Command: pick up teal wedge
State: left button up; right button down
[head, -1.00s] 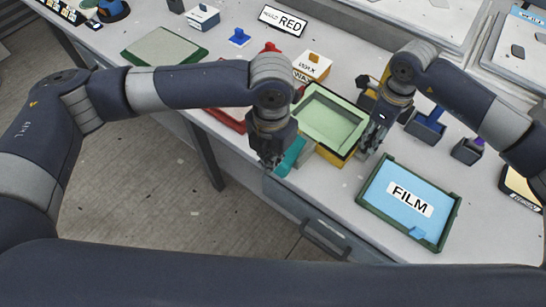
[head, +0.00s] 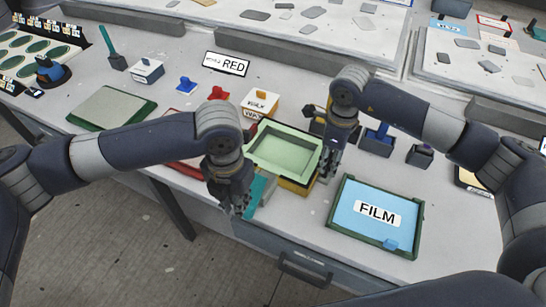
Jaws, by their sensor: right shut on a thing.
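The teal wedge (head: 263,187) shows at the near left side of the pale green mould (head: 285,153), partly hidden by my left gripper. My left gripper (head: 238,208) points down beside the wedge, at the table's front edge. Its fingertips are dark and small, so I cannot tell if they are open or touch the wedge. My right gripper (head: 328,172) is shut at the right side of the green mould, apparently on its edge. The mould sits on a yellow base (head: 298,186).
A green-framed blue FILM tray (head: 375,214) lies to the right. WAX boxes (head: 262,102) and a RED sign (head: 228,63) stand behind the mould. A green-edged board (head: 112,108) lies left. Blue holders (head: 377,140) stand right of my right gripper.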

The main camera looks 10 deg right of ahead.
aim_at(251, 196)
pick_arm(q)
jog(key=o, duration=0.5)
jog(key=shift+n, duration=0.3)
jog(key=shift+c, duration=0.2)
jog(key=shift+o, duration=1)
jog(key=shift+r+n, duration=0.15)
jog(key=shift+n, duration=0.25)
jog(key=n, duration=0.4)
jog(key=shift+w+d+r+n, duration=0.25)
jog(key=shift+r+n, duration=0.15)
jog(key=n, duration=0.5)
jog(key=shift+w+d+r, duration=0.2)
jog(key=shift+r, duration=0.2)
jog(key=n, duration=0.5)
jog(key=shift+w+d+r, duration=0.15)
jog(key=shift+w+r, duration=0.05)
jog(key=shift+r, duration=0.2)
jog(key=f+n, duration=0.3)
jog(key=n, duration=0.3)
jog(key=f+n, duration=0.3)
jog(key=n, duration=0.3)
jog(key=w+f+n, duration=0.1)
jog(key=f+n, duration=0.2)
jog(key=n, duration=0.4)
jog(key=shift+d+f, duration=0.1)
jog(key=shift+d, duration=0.2)
